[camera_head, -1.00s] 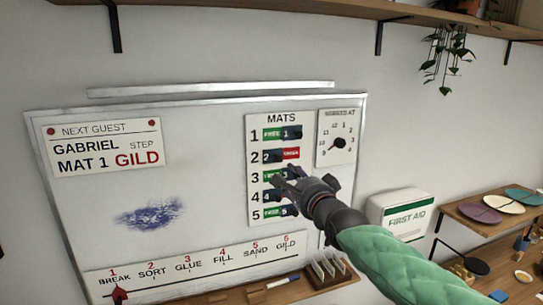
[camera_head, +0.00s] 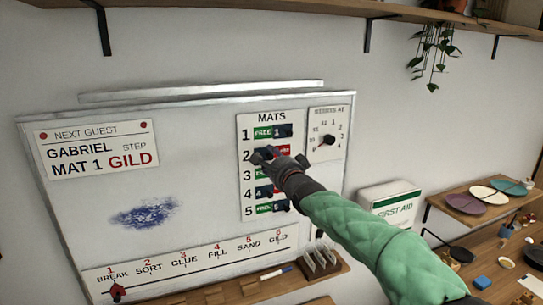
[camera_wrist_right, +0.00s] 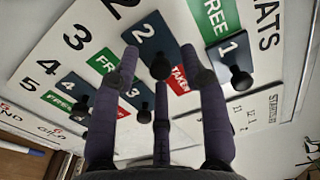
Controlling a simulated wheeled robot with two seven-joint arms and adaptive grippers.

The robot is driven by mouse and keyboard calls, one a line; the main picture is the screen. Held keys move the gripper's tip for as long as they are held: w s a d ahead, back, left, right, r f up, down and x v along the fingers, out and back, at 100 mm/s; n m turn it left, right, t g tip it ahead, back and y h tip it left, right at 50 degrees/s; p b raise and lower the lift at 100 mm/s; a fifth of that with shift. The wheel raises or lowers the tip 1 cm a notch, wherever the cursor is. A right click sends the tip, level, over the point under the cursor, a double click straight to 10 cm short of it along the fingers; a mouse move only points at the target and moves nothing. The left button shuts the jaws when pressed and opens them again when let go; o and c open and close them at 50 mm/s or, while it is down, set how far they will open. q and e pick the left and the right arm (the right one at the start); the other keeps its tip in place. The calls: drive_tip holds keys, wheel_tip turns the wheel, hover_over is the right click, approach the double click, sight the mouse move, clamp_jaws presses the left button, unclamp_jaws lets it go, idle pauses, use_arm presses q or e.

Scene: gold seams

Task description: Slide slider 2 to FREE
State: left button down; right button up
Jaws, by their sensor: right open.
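Slider 2 is a dark plate with a round black knob, in row 2 of the MATS panel (camera_head: 244,190). In the right wrist view slider 2 (camera_wrist_right: 147,38) sits at the left of its slot, with the red TAKEN label (camera_wrist_right: 180,79) uncovered on its right. My right gripper (camera_head: 260,156) is in front of row 2 in the head view and partly hides the slider. In the right wrist view the open fingers (camera_wrist_right: 165,80) are spread around the knob's area, with the knob between the upper fingertips. Contact cannot be told. My left gripper is not in view.
Slider 1 (camera_wrist_right: 229,53) shows FREE just above, and slider 3 (camera_wrist_right: 135,94) is close below. A dial (camera_head: 326,140) is to the right of the panel. A first aid box (camera_head: 391,202) hangs right of the board, and a ledge with a pen (camera_head: 276,273) runs below.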

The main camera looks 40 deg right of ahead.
drive_tip(key=shift+w, duration=0.2)
clamp_jaws()
